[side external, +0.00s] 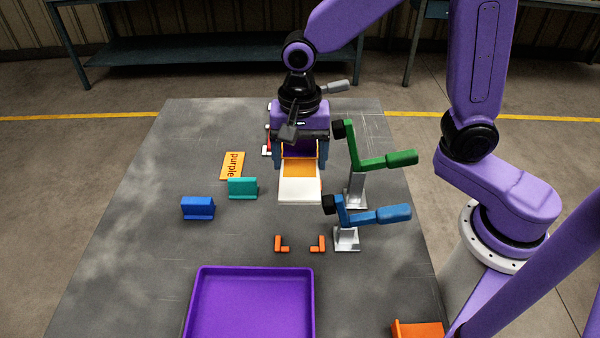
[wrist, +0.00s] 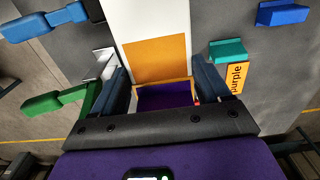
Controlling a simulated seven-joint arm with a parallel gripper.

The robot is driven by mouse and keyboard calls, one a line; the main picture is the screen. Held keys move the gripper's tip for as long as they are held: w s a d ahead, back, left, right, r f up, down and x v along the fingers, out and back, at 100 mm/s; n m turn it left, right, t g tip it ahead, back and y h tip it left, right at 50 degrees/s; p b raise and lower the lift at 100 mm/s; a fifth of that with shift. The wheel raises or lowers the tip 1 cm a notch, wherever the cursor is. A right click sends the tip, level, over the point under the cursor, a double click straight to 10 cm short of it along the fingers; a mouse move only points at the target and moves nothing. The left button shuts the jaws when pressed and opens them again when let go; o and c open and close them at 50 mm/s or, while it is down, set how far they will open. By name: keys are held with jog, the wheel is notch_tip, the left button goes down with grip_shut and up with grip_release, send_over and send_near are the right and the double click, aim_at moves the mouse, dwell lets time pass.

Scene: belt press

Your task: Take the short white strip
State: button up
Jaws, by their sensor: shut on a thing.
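A white strip (side external: 299,190) with an orange panel (side external: 299,168) lies lengthwise below my gripper in the side view. In the wrist view the white strip (wrist: 153,18) runs away from my gripper, and its orange panel (wrist: 155,60) is nearest the fingers. My gripper (side external: 299,160) points down with its blue-grey fingers on either side of the strip's panel end. In the wrist view my gripper (wrist: 158,66) is shut on the strip across its width. A purple surface with an orange edge shows between the fingers. The strip's far end and any gap beneath it are hidden.
A green-handled clamp (side external: 387,160) and a blue-handled clamp (side external: 378,215) stand close on the right. A teal block (side external: 242,188), a blue block (side external: 198,208) and an orange "purple" label (side external: 232,165) lie left. Small orange corner pieces (side external: 280,244) and a purple tray (side external: 252,268) are in front.

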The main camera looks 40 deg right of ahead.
aim_at(300, 162)
notch_tip(300, 162, up, 15)
dwell(0.4)
